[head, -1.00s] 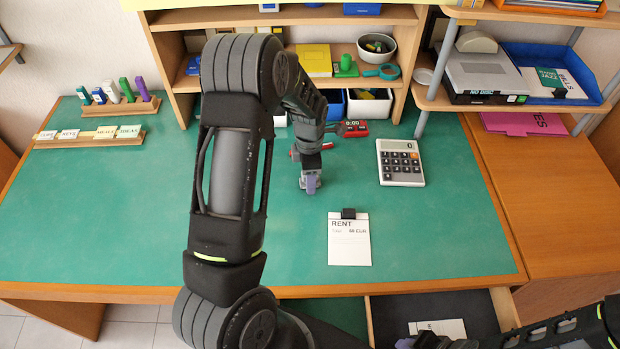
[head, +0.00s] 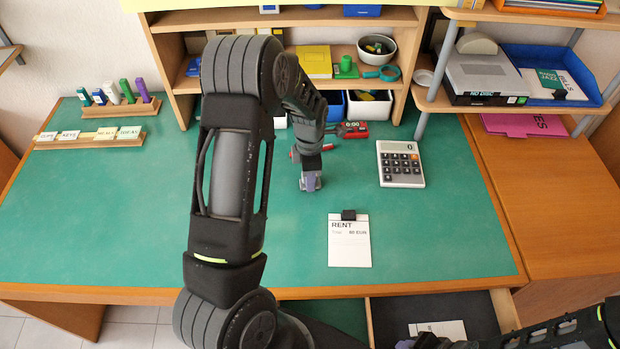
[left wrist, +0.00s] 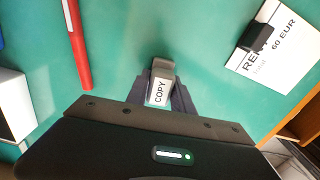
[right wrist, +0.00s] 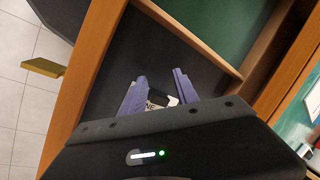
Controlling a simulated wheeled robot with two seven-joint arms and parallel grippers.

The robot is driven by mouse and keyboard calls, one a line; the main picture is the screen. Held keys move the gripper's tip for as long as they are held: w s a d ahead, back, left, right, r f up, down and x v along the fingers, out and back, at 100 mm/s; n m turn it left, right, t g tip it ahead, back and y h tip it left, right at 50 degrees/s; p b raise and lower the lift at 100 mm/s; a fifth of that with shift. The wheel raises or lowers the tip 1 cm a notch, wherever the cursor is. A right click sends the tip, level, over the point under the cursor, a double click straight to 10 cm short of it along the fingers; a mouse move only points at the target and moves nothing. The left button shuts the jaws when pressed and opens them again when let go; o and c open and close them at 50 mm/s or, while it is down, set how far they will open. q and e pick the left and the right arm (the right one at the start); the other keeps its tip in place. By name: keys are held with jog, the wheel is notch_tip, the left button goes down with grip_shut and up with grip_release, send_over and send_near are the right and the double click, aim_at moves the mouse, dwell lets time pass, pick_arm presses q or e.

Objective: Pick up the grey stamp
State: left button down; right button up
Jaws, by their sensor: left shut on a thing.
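The grey stamp (left wrist: 163,70) carries a white label reading COPY. It is between the fingers of my left gripper (left wrist: 168,96), which is shut on it. In the head view my left gripper (head: 310,182) points down at the middle of the green desk, and the stamp is mostly hidden there by the gripper. I cannot tell whether the stamp touches the desk. My right gripper (right wrist: 158,88) is open over the dark open drawer, with a white card and black clip showing between and beyond its fingers.
A RENT card (head: 349,240) with a black clip lies in front of the left gripper. A calculator (head: 400,163) lies to its right. A red marker (left wrist: 76,45) and a red timer (head: 354,129) are close by. A stamp rack (head: 120,107) stands far left.

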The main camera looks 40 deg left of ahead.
pick_arm(q)
notch_tip(320, 180, up, 10)
jog(key=p, duration=0.7)
